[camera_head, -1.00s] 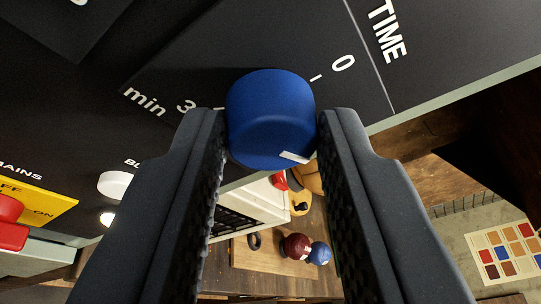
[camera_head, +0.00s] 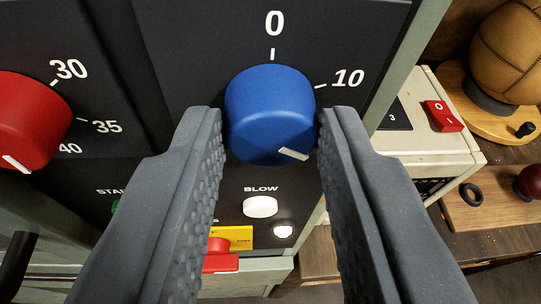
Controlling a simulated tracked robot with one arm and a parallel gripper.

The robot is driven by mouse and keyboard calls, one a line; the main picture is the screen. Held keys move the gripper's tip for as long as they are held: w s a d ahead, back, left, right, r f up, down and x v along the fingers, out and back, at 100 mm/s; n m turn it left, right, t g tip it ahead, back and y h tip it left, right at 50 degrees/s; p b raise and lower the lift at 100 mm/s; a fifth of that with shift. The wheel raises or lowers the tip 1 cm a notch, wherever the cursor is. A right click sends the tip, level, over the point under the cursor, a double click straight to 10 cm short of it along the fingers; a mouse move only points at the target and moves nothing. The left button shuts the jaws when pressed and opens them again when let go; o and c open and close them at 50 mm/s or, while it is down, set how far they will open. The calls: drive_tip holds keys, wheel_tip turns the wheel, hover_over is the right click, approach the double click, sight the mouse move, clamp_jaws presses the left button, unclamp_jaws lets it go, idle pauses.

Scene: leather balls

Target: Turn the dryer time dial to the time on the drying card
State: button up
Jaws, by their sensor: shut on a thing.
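The blue time dial (camera_head: 268,112) is on the dark panel, in the middle of the head view. My gripper (camera_head: 270,132) is shut on it, one finger on each side. The dial's white pointer mark (camera_head: 294,154) is at its lower right, clockwise beyond the 10 mark. The printed 0 (camera_head: 274,23) is straight above the dial and 10 (camera_head: 348,78) is at its upper right. The rest of the scale is hidden behind my fingers and the dial. No drying card shows in the current view.
A red dial (camera_head: 30,118) with 30, 35 and 40 is at the left. Below are a white BLOW button (camera_head: 260,207), a lit lamp (camera_head: 283,231) and a red switch (camera_head: 220,262) on yellow. At right are a white box (camera_head: 440,150) and a leather ball (camera_head: 508,50).

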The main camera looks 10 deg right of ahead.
drive_tip(key=shift+f+m+y+b, duration=0.15)
drive_tip(key=shift+m+y+b, duration=0.25)
drive_tip(key=shift+m+y, duration=0.65)
drive_tip(key=shift+d+m, duration=0.1)
drive_tip(key=shift+m, duration=0.35)
drive_tip(key=o, duration=1)
drive_tip(key=shift+h, duration=0.25)
drive_tip(key=shift+c, duration=0.2)
drive_tip(key=v, duration=1.3)
drive_tip(key=shift+s+r+b, duration=0.25)
drive_tip(key=shift+s+b, duration=0.1)
drive_tip(key=shift+b, duration=0.1)
